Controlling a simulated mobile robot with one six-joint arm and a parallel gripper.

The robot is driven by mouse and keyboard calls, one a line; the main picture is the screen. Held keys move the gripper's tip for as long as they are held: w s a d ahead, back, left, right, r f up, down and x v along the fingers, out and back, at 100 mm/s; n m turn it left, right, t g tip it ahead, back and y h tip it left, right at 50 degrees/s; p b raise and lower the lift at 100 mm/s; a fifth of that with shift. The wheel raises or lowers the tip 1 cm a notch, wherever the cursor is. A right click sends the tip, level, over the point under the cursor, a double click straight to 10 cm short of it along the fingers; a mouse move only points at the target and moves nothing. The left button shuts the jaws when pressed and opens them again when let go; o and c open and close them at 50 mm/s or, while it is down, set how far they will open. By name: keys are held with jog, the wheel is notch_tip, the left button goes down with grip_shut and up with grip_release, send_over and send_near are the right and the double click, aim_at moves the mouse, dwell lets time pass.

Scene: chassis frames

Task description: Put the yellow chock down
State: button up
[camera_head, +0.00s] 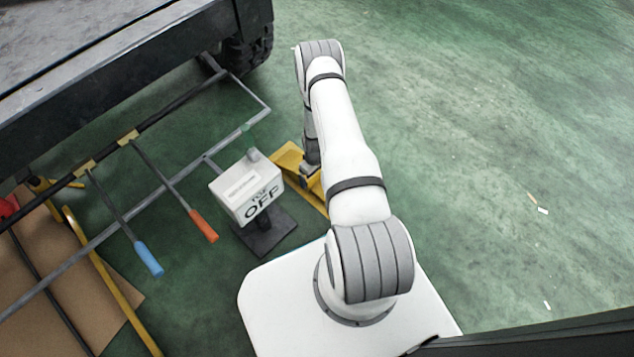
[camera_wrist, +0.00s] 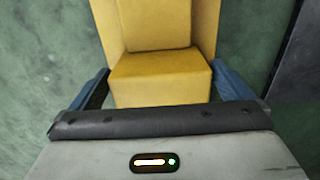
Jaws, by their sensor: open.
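The yellow chock (camera_head: 288,160) is on the green floor in the head view, beside the OFF box, partly hidden by my arm. In the wrist view the chock (camera_wrist: 162,78) fills the space between the two blue fingers of my gripper (camera_wrist: 165,82). The fingers stand on either side of its near block, with a narrow gap visible at each side. The gripper is open. In the head view my gripper (camera_head: 309,176) is low by the chock and mostly hidden behind my arm.
A white box marked OFF (camera_head: 246,192) stands on a dark base left of the chock. Grey rails (camera_head: 130,215) and rods with an orange handle (camera_head: 203,226) and a blue handle (camera_head: 148,259) lie further left. A dark vehicle (camera_head: 110,60) with a tyre is behind. Floor at right is mostly clear.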

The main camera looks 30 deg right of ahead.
jog(key=shift+r, duration=0.1)
jog(key=c, duration=1.3)
